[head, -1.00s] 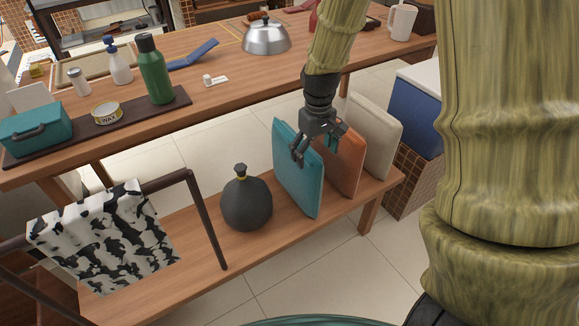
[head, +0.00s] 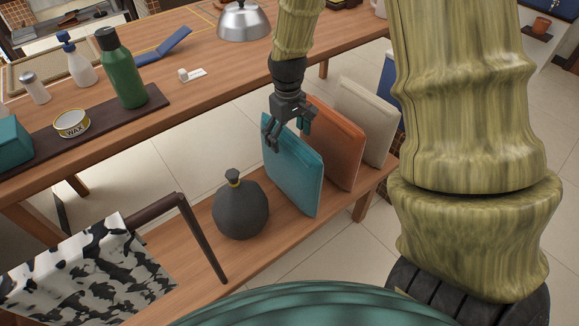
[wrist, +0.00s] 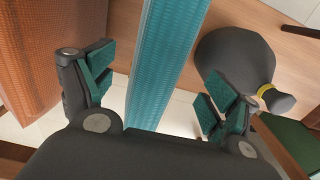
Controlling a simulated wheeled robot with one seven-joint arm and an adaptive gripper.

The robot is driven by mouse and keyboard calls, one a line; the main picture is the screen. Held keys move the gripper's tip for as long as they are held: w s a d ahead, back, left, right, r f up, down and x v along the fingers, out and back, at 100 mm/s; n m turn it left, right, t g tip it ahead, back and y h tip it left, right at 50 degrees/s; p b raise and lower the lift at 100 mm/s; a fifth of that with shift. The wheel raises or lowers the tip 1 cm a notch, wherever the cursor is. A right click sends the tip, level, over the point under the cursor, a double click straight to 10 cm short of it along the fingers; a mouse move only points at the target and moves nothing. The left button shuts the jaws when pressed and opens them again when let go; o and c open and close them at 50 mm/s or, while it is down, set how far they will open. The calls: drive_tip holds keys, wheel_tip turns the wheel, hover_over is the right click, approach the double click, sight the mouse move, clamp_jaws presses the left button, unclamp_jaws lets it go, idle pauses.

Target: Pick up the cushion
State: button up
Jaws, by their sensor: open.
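Three cushions stand on edge in a row on the low wooden shelf: a teal one (head: 292,172), an orange one (head: 334,146) and a cream one (head: 364,122). My gripper (head: 287,136) is open at the top edge of the teal cushion. In the wrist view, the teal cushion (wrist: 167,55) runs between the spread fingers of my gripper (wrist: 160,97), with gaps on both sides. The orange cushion (wrist: 45,50) is left of the left finger there. I cannot tell how deep the fingers reach.
A dark round vase (head: 240,208) stands left of the teal cushion and shows close to the right finger in the wrist view (wrist: 238,75). A cow-print chair (head: 85,275) is at the lower left.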

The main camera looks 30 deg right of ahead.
sight(290, 167)
drive_tip(key=shift+s+d+f+b, duration=0.15)
drive_tip(key=shift+f+b, duration=0.15)
drive_tip(key=shift+f, duration=1.45)
drive_tip(key=shift+s+d+f+b, duration=0.1)
drive_tip(key=shift+f+b, duration=0.2)
drive_tip(key=shift+f, duration=1.45)
drive_tip(key=shift+w, duration=0.1)
drive_tip(key=c, duration=1.6)
